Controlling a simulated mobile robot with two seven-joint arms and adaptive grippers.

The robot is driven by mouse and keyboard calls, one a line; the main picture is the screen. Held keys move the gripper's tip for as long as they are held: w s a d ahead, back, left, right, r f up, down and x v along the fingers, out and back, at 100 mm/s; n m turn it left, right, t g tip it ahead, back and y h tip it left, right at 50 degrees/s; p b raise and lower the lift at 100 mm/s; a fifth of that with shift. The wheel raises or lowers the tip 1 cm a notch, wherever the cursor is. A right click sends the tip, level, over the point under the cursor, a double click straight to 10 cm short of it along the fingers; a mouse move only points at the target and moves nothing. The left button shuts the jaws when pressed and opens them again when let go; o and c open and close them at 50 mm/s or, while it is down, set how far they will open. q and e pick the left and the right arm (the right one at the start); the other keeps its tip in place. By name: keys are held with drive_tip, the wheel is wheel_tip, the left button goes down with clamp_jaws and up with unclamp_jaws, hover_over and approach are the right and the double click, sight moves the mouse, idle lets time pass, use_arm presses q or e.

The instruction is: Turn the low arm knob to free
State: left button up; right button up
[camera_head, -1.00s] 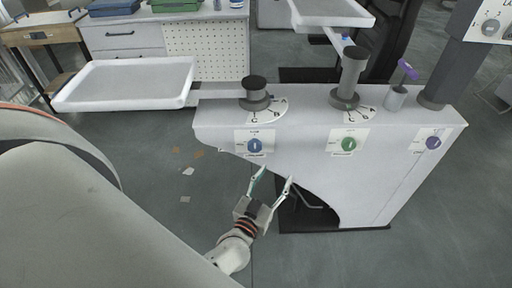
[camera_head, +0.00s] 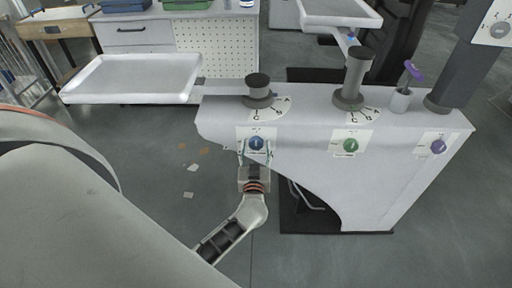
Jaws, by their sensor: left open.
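The blue knob (camera_head: 256,143) sits on a white label plate on the front of the pale console (camera_head: 300,125), below the shortest column (camera_head: 258,88). The label's words are too small to read. The knob's light pointer mark looks about upright. My left gripper (camera_head: 256,152) is open, with one finger on each side of the blue knob, at or just below it. I cannot tell whether the fingers touch the knob. My right gripper is not in view.
A green knob (camera_head: 350,146) and a purple knob (camera_head: 438,147) sit farther right on the console. A purple-handled part (camera_head: 414,71) stands on top. A white tray (camera_head: 135,78) extends left from the short column. Open floor lies left of my gripper.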

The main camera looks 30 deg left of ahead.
use_arm(q)
drive_tip(key=shift+w+a, duration=0.15)
drive_tip(key=shift+w, duration=0.1)
drive_tip(key=c, duration=1.1)
